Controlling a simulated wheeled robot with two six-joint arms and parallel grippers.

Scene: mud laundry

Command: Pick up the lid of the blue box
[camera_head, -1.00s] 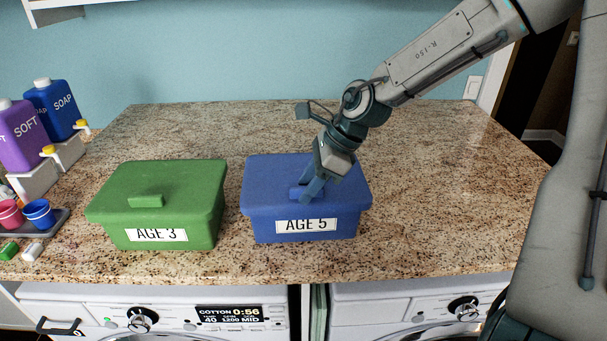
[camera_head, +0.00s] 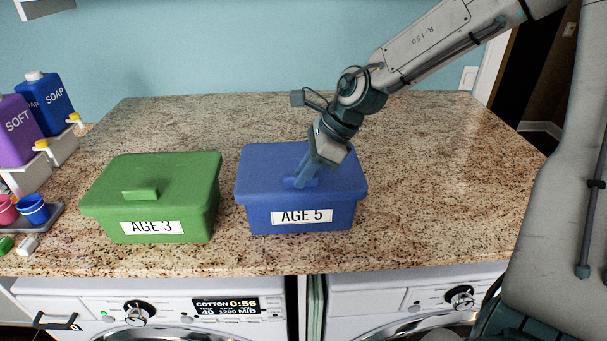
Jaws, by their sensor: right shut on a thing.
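The blue box (camera_head: 328,217) with the label "AGE 5" stands on the granite counter, right of centre. Its blue lid (camera_head: 263,165) sits on top of the box, with no gap that I can see. My right gripper (camera_head: 303,182) reaches down from the upper right and is shut on the lid's handle, which its fingers mostly hide. My left gripper is not in view.
A green box (camera_head: 150,212) labelled "AGE 3" stands to the left, a small gap away. Soap and softener bottles (camera_head: 48,100) and a tray (camera_head: 48,222) with small cups are at the far left. The counter (camera_head: 440,170) is clear at the right and behind the boxes.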

